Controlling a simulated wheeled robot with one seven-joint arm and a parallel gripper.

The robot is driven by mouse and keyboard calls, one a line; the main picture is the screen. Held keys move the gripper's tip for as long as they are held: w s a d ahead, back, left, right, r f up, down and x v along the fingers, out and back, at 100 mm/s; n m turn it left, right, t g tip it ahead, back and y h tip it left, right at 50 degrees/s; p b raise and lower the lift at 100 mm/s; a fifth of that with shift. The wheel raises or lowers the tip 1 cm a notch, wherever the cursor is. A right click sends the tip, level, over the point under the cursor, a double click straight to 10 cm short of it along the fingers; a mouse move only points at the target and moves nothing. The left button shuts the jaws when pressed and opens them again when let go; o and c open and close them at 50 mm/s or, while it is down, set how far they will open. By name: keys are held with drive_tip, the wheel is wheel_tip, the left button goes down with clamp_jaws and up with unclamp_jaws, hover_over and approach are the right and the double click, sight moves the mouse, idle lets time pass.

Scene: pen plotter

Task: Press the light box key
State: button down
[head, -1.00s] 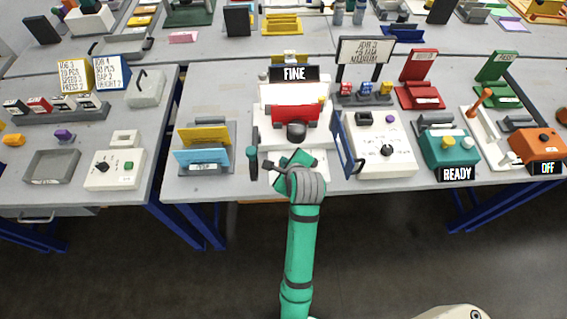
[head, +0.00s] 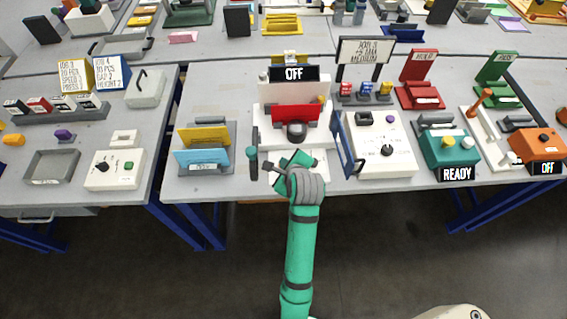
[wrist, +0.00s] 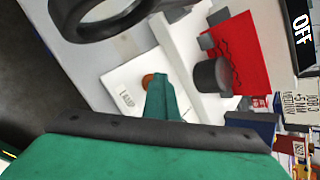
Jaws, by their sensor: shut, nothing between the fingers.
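The label is too small to read surely. My gripper (wrist: 156,82) is shut and empty, its green fingertips at the key and partly covering it. I cannot tell whether they touch it or how far it is pressed. In the head view my gripper (head: 297,158) is over the plate (head: 318,162), and my wrist hides the key. The display (head: 293,73) above the white machine reads OFF; it also shows in the wrist view (wrist: 300,30).
The white machine (head: 262,112) with a red panel (head: 290,113) and a dark knob (head: 297,131) stands just behind my gripper. A blue frame (head: 342,150) and white control box (head: 385,155) stand close at the right.

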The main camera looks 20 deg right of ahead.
drive_tip(key=shift+r, duration=3.2)
